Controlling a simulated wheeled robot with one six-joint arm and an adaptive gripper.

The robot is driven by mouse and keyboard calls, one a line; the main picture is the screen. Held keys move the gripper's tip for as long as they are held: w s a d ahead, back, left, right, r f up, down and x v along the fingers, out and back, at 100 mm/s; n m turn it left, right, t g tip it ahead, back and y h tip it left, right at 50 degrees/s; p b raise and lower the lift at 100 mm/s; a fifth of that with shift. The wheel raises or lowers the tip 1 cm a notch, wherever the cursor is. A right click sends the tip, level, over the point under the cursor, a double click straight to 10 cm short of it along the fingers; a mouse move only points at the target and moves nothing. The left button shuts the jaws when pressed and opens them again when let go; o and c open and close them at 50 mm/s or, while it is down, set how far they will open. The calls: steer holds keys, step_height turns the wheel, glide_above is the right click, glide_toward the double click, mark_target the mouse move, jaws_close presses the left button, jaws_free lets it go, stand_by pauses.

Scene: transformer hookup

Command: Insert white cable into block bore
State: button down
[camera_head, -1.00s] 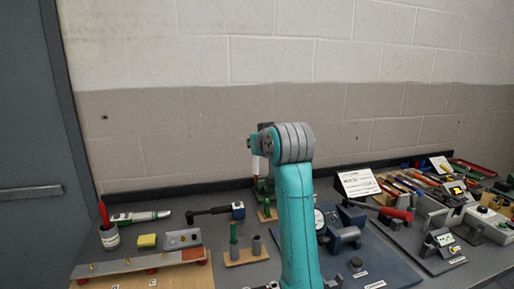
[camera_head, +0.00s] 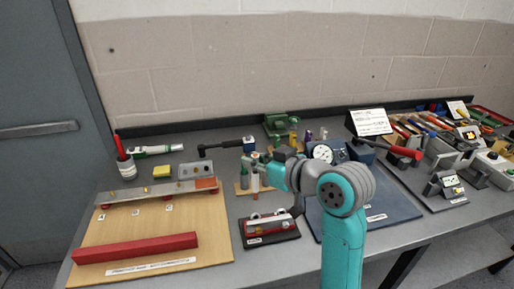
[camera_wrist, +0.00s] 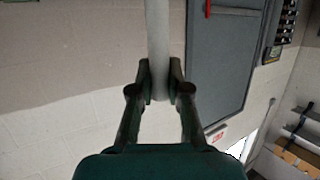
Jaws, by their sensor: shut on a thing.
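My gripper (camera_wrist: 160,82) is shut on a pale, whitish cylinder in the wrist view, which I take to be the white cable (camera_wrist: 158,38). It runs from between the fingertips to the top edge of the picture; its far end is out of view. In the head view my teal arm reaches left over the bench, and the gripper is small and partly hidden by the wrist. A small dark base carrying a red and silver block (camera_head: 271,223) sits in front of the arm. I cannot tell which part holds the bore.
A wooden board (camera_head: 130,235) with a red bar (camera_head: 136,248) and a metal strip fills the left of the bench. A blue-grey mat (camera_head: 385,218) with a dial gauge lies to the right. A red-handled tool (camera_head: 400,149) and several tools crowd the far right.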

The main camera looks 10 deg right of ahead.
mark_target(258, 178)
stand_by(0.3)
steer(key=shift+f, duration=4.85)
steer(key=c, duration=1.1)
jaws_free()
steer(key=shift+o, duration=0.2)
steer(key=shift+r, duration=0.1)
steer(key=shift+r, duration=2.4)
